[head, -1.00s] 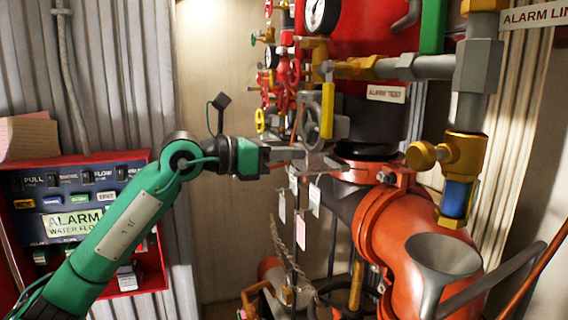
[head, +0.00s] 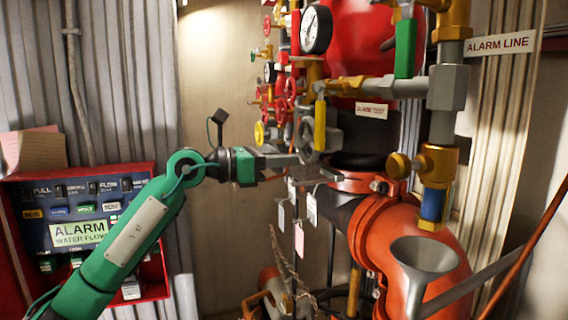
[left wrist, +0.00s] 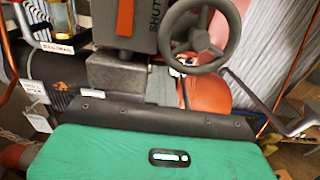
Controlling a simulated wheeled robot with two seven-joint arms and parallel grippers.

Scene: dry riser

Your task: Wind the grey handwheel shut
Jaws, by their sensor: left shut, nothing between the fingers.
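The grey handwheel (head: 307,138) is beside the yellow lever, in front of the dark collar of the red riser. In the left wrist view the handwheel (left wrist: 202,38) shows large at top centre, a round rim with spokes, next to a grey box marked "SHUT". My left gripper (head: 318,172) comes in from the left, shut and empty, with its fingers close to the wheel's lower side. Whether they touch it I cannot tell. In the left wrist view the gripper's green body fills the bottom and the fingertips are hard to make out. My right gripper is out of view.
The yellow lever (head: 320,123) and a pressure gauge (head: 315,29) stand close by. Orange pipe (head: 365,245) and a grey funnel (head: 424,257) are below right. Paper tags (head: 299,238) hang under the gripper. A red alarm panel (head: 80,215) is at left.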

